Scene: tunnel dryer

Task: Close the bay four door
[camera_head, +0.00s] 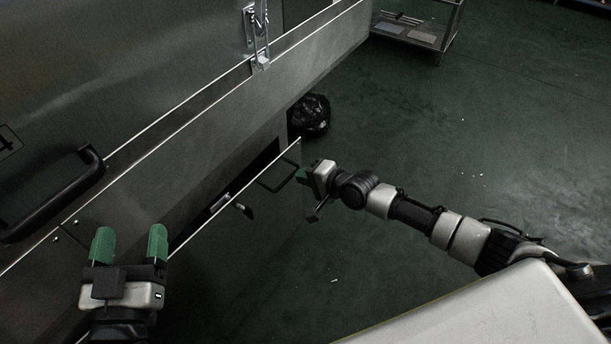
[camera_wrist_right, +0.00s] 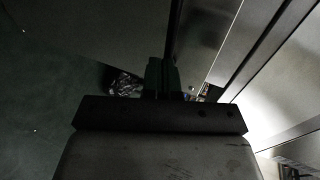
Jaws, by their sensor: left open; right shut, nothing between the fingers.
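A steel panel marked 4 (camera_head: 10,142), with a thick black bar handle (camera_head: 62,200), fills the upper left of the head view. Below it, a lower steel door panel (camera_head: 240,236) stands away from the machine front, with a dark gap behind its top edge. It carries a thin handle (camera_head: 275,178). I cannot tell which panel is the bay four door. My left gripper (camera_head: 130,245) is open and empty below the bar handle. My right gripper (camera_head: 308,173) is shut and empty beside the lower panel's far end; its dark fingers (camera_wrist_right: 160,78) show in the right wrist view.
A metal latch (camera_head: 258,40) sits on the upper machine front. A black bag (camera_head: 310,115) lies on the floor past the lower panel. A metal cart (camera_head: 415,30) stands at the far top. The green floor on the right is mostly clear.

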